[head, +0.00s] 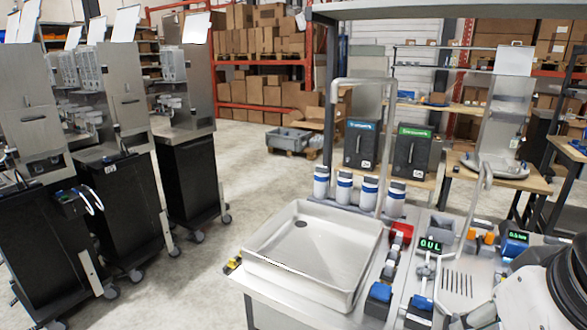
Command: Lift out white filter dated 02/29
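I cannot make out any thing marked 02/29 in the head view. Several white cylinders with blue bands stand in a row behind the white tray, among them one at the left end (321,182) and one at the right end (395,200). They may be filters, but no date on them is readable. White ribbed parts (88,72) sit on the steel dispenser units at the left, too small to identify. A white and black link of my arm shows at the lower right edge. My gripper is not visible.
Two black boxes, one blue-labelled (362,145) and one green-labelled (411,155), stand behind. Wheeled black cabinets (187,180) stand left, with open floor (225,195) between.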

